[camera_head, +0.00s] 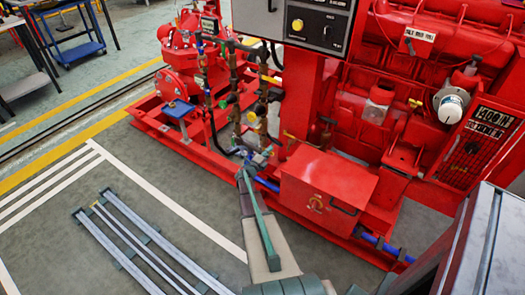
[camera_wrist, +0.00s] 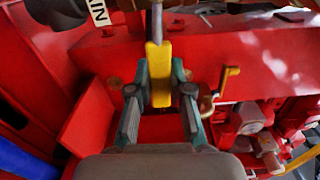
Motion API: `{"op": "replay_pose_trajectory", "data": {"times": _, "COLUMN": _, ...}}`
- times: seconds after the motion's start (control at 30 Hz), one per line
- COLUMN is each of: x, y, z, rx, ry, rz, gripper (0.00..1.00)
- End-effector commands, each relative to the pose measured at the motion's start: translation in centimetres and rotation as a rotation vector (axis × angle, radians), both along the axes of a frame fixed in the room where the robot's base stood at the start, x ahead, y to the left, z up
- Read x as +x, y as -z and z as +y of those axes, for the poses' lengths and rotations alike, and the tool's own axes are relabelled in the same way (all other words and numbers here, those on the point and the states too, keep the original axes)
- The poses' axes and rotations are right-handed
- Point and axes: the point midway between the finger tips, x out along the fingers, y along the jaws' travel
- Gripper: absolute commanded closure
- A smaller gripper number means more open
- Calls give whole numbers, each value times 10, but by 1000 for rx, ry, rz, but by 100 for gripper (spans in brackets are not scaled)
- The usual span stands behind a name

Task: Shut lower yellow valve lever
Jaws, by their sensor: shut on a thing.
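A yellow valve lever (camera_wrist: 158,78) stands upright in the middle of the wrist view, with a grey stem or pipe above it. My gripper (camera_wrist: 160,82) is shut on this lever, one grey-green finger on each side. The lever's lower end and its valve body are hidden or unclear. In the head view my gripper (camera_head: 258,158) reaches the low pipework at the left of the red pumpset, and the held lever cannot be made out there.
A second yellow handle (camera_wrist: 230,78) on a brass fitting is close to the right of my gripper. A red box (camera_head: 328,188) and a blue pipe (camera_head: 267,184) lie right of my arm. Red frame surfaces surround the gripper. The floor at left has grey rails (camera_head: 150,245).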

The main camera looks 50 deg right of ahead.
Motion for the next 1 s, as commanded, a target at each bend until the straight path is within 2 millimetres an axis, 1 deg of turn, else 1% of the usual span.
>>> {"op": "replay_pose_trajectory", "data": {"times": 0.03, "x": -4, "y": -3, "z": -2, "rx": -2, "ry": 6, "rz": 13, "gripper": 100}}
{"op": "replay_pose_trajectory", "data": {"times": 0.2, "x": -9, "y": -3, "z": -7, "rx": -4, "ry": 13, "rz": 38, "gripper": 100}}
{"op": "replay_pose_trajectory", "data": {"times": 0.57, "x": -9, "y": -3, "z": -8, "rx": -4, "ry": 13, "rz": 41, "gripper": 100}}
{"op": "replay_pose_trajectory", "data": {"times": 0.6, "x": -9, "y": -3, "z": -8, "rx": -4, "ry": 13, "rz": 41, "gripper": 79}}
{"op": "replay_pose_trajectory", "data": {"times": 0.73, "x": -9, "y": -3, "z": -8, "rx": -4, "ry": 13, "rz": 40, "gripper": 58}}
{"op": "replay_pose_trajectory", "data": {"times": 0.77, "x": -9, "y": -3, "z": -8, "rx": -4, "ry": 13, "rz": 40, "gripper": 54}}
{"op": "replay_pose_trajectory", "data": {"times": 1.0, "x": -9, "y": -3, "z": -8, "rx": -4, "ry": 13, "rz": 40, "gripper": 54}}
